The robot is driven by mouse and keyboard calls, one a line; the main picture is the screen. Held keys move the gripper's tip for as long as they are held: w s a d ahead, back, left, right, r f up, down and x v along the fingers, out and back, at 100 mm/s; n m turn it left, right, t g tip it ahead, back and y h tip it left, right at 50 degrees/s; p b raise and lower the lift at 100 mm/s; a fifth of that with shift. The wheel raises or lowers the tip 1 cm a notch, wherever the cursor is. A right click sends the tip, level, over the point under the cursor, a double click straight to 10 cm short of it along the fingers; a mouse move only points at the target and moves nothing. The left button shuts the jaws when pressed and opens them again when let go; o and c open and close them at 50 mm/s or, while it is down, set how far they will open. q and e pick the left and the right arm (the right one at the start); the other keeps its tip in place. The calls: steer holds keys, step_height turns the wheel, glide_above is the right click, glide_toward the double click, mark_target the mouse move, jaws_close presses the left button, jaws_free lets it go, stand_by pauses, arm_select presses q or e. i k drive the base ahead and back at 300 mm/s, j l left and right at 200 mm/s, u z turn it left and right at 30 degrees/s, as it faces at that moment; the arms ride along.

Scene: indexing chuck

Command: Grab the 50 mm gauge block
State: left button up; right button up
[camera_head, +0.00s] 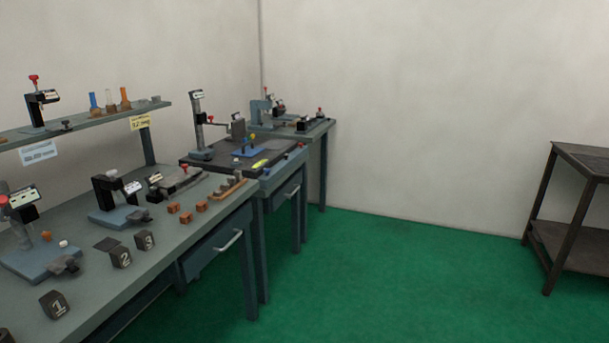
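A brown wooden rack (229,192) with small grey pieces standing in it sits near the right end of the front workbench. The pieces may be gauge blocks, but they are too small to read, and I cannot tell which piece, if any, is the 50 mm gauge block. Several small orange-brown blocks (186,217) lie on the bench beside the rack. Neither of my grippers is in view.
The grey front workbench (180,258) carries dark blocks numbered 1 (54,304), 2 (121,257) and 3 (145,240), plus gauge stands (118,198). A shelf (85,122) is above. Open green floor (360,285) lies right, with a dark cart (570,215) beyond.

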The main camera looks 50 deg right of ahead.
mark_target(237, 173)
steer(key=z, duration=1.2)
steer(key=i+z, duration=0.1)
steer(key=i, duration=0.35)
